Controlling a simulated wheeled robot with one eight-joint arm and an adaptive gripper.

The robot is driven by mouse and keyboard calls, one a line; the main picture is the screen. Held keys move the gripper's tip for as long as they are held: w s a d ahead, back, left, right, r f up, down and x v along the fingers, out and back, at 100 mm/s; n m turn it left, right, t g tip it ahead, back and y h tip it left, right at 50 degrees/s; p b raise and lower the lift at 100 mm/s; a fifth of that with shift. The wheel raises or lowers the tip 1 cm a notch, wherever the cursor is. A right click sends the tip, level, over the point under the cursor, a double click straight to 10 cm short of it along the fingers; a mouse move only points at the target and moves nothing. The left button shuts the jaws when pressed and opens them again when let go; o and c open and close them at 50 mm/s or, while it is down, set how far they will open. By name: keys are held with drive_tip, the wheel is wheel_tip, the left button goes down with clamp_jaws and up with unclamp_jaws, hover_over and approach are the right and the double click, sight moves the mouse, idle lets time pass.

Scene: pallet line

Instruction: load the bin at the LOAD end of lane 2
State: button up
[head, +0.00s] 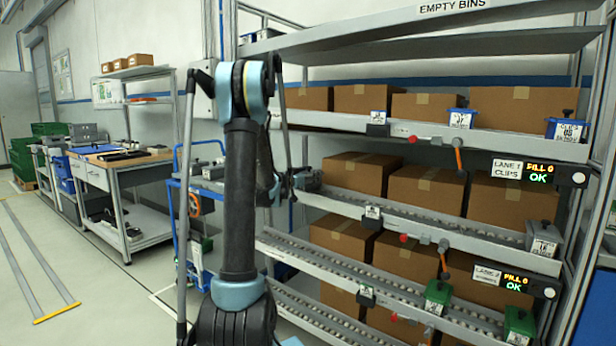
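The lane 2 sign (487,275) hangs at the right of the rack, with a lit display (517,283) beside it. A roller lane (400,297) runs below, with one green bin (437,297) and another green bin (519,325) at its right part. The lane above (420,222) carries a grey bin (543,238) at its right end. My gripper (306,180) is small and partly hidden behind my arm, near the left side of the rack. I cannot tell whether it is open or holds a bin.
Brown cartons (425,190) stand behind the lanes. Blue bins (565,130) are on the top lane, below the empty bins shelf (440,22). A blue cart (178,185) with grey bins stands behind my arm. A workbench (120,160) is farther left; the floor at left is clear.

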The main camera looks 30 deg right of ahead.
drive_tip(key=shift+f, duration=0.25)
idle(0.5)
drive_tip(key=o, duration=1.7)
drive_tip(key=shift+c, duration=0.2)
drive_tip(key=shift+a, duration=0.15)
drive_tip(key=v, duration=1.1)
drive_tip(key=shift+s+a, duration=0.15)
drive_tip(key=shift+a, duration=0.25)
idle(1.8)
